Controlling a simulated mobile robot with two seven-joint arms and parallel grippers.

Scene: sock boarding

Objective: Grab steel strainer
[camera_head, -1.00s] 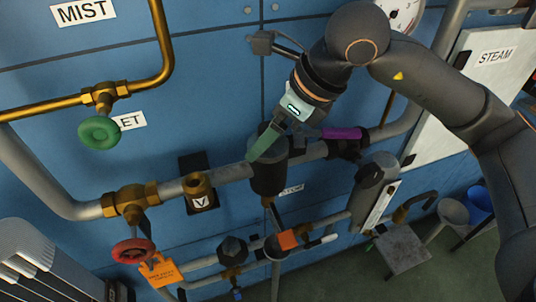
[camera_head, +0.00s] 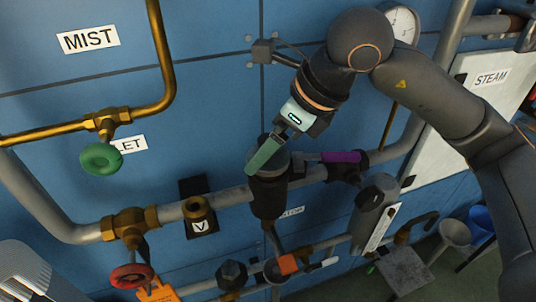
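No object is plainly recognisable as the steel strainer. A dark upright cylindrical housing (camera_head: 268,195) sits in the grey pipe line at the centre, and I cannot see into it. My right gripper (camera_head: 266,155) reaches down from the upper right, its tip at the housing's top. A long green piece extends from it; I cannot tell whether this is a finger or something held. Whether it touches the housing is unclear. A grey cone-shaped vessel (camera_head: 456,233) stands at the lower right.
A green handwheel (camera_head: 101,159) and a red handwheel (camera_head: 131,276) stick out at the left. A purple lever (camera_head: 341,157) is just right of the housing. A blue bucket (camera_head: 482,221) and a grey stool (camera_head: 404,270) stand at the lower right.

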